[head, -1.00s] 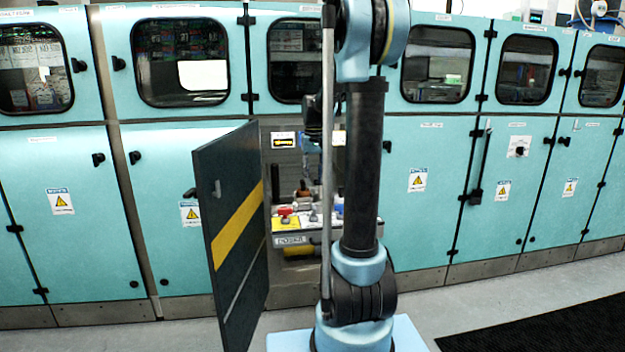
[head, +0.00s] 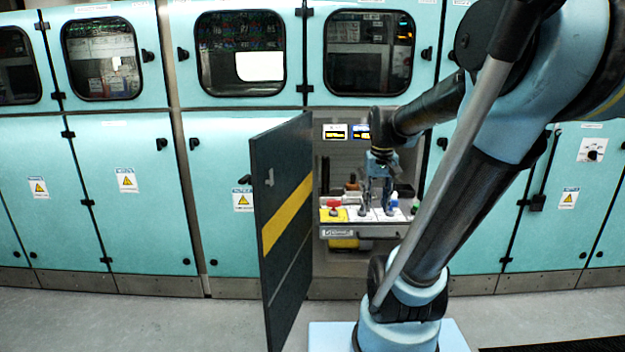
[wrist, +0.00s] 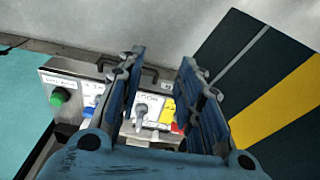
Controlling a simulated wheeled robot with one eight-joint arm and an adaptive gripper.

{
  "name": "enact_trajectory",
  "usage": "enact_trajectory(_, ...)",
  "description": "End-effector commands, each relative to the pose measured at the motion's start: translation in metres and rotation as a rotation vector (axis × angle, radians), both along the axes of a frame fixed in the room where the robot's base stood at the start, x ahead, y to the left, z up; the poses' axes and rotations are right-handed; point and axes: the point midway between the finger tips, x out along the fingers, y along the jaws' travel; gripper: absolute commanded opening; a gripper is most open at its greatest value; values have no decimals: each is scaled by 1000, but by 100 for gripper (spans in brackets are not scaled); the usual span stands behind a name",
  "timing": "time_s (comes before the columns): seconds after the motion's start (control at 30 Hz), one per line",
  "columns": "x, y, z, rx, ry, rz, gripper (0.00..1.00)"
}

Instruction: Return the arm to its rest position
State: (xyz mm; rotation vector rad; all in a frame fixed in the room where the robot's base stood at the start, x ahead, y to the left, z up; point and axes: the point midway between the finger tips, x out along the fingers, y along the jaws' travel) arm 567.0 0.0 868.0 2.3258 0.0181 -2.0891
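My arm (head: 460,210) rises from its base at the right of the head view and bends over toward the open cabinet bay. My gripper (head: 376,205) points down in front of the control panel in that bay. In the wrist view my gripper (wrist: 160,75) shows two blue-grey fingers set well apart, with no object held between them. The panel (wrist: 60,75) lies beyond the fingers, and they hide part of it. I cannot tell how far the fingertips are from the panel.
The open dark door (head: 285,220) with a yellow stripe stands left of my gripper. The panel has a red knob (head: 333,205) and, in the wrist view, a green button (wrist: 60,97). Teal cabinets (head: 130,210) line the back. Clear floor (head: 130,325) lies in front.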

Motion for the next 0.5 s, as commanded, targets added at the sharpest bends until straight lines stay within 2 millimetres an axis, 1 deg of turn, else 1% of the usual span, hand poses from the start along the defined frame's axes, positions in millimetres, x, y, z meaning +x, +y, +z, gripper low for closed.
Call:
enact_trajectory(0.03, -14, 0, -6, 0, -7, 0, 33)
enact_trajectory(0.2, -52, 0, -28, -1, -29, 1, 33)
enact_trajectory(0.4, -93, 0, -60, 0, -55, 2, 33)
enact_trajectory(0.5, -110, 0, -76, -1, -67, 2, 33)
